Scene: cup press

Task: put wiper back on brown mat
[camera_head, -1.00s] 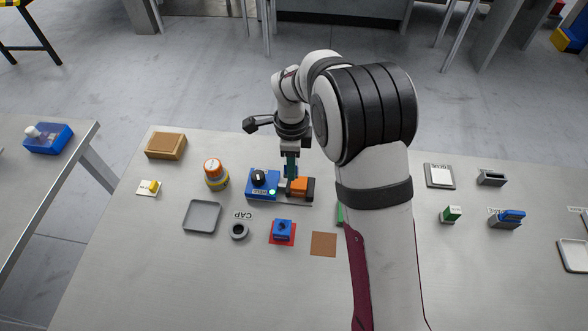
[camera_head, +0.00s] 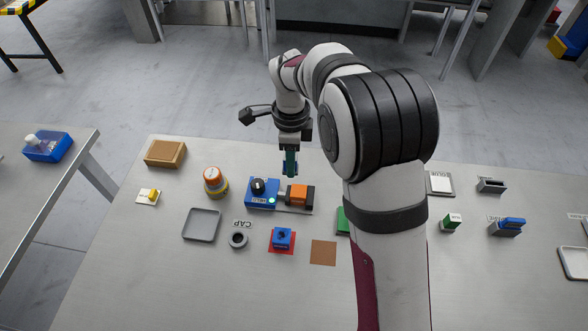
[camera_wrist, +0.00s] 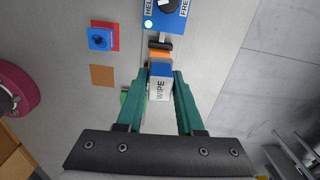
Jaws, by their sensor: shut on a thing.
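The brown mat (camera_head: 323,252) is a flat, bare square near the front middle of the table, right of the red mat. It also shows in the wrist view (camera_wrist: 103,76).
The blue fixture (camera_head: 262,195) with a black knob and lit lamp stands below the gripper, with an orange block (camera_head: 296,195) beside it. A blue piece (camera_head: 282,237) stands on a red mat (camera_head: 271,249). A green block (camera_head: 343,221) is partly behind my arm.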

